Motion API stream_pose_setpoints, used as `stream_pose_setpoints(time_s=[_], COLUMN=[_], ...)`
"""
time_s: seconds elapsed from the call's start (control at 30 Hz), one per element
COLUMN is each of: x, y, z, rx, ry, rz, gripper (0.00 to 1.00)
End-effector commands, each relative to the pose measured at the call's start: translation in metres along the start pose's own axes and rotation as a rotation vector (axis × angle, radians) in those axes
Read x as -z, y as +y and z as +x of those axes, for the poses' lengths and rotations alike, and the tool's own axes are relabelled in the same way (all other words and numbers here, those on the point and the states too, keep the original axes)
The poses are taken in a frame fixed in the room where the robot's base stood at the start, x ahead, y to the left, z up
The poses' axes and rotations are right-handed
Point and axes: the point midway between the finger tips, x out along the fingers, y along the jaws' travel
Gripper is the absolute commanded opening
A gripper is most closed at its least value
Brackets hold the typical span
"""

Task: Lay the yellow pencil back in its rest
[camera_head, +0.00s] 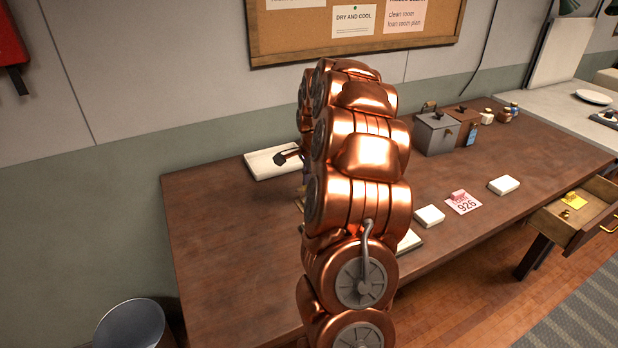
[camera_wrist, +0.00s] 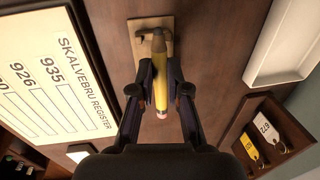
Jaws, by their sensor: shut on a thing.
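In the wrist view, my gripper (camera_wrist: 160,72) is shut on the yellow pencil (camera_wrist: 160,98). The pencil's pink eraser end points toward the bottom of the picture. Its other end reaches up over the light wooden rest (camera_wrist: 138,52), which lies on the brown table and has a dark curved part at its top. The pencil overlaps the rest in this view; I cannot tell whether they touch. In the head view, my copper arm hides the pencil and most of the rest area.
The register sheet (camera_wrist: 60,90) lies left of the rest. A white tray (camera_wrist: 285,45) is at upper right, above a wooden box (camera_wrist: 297,140) with key tags. In the head view, a grey metal box (camera_head: 436,134), white blocks and an open drawer (camera_head: 578,214) are to the right.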

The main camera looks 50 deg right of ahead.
Motion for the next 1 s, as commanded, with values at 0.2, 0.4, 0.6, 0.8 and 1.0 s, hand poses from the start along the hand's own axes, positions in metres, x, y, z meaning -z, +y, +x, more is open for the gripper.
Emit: stream_pose_setpoints(time_s=[0.2, 0.4, 0.6, 0.8, 1.0], x=[-0.001, 0.0, 0.0, 0.0, 0.0], y=[0.002, 0.004, 0.005, 0.006, 0.006], z=[0.016, 0.028, 0.035, 0.036, 0.037], rx=[0.0, 0.002, 0.002, 0.0, -0.002], ry=[0.0, 0.001, 0.001, 0.0, 0.0], rz=[-0.001, -0.002, -0.001, -0.001, -0.001], gripper=[0.0, 0.0, 0.0, 0.0, 0.25])
